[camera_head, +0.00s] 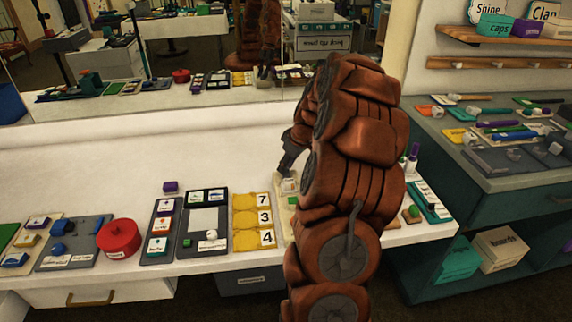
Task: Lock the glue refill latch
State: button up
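My gripper (289,164) is dark and points down in front of the wall, left of my brown arm. Its fingers are small here, and I cannot tell whether they are open or shut. Just below the fingertips is a small pale block (289,186) on a cream board (280,183). My arm hides most of this board's right side. I cannot make out which part is the glue refill latch or whether gripper and block touch.
Yellow number tiles (264,217) lie left of the board. Farther left are a dark tray (205,222), a purple block (170,187) and a red pot (119,238). A teal tray (432,204) lies right of my arm. The white table's back is mostly clear.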

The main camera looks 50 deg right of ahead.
grip_shut()
jog(key=shift+s+f, duration=0.1)
dwell(0.3)
jog(key=shift+s+a+f+b, duration=0.1)
jog(key=shift+s+a+b, duration=0.3)
jog(key=shift+b, duration=0.35)
jog(key=shift+s+a, duration=0.2)
jog(key=shift+s, duration=0.1)
jog(key=shift+o, duration=1.9)
grip_release()
jog(key=shift+r, duration=0.25)
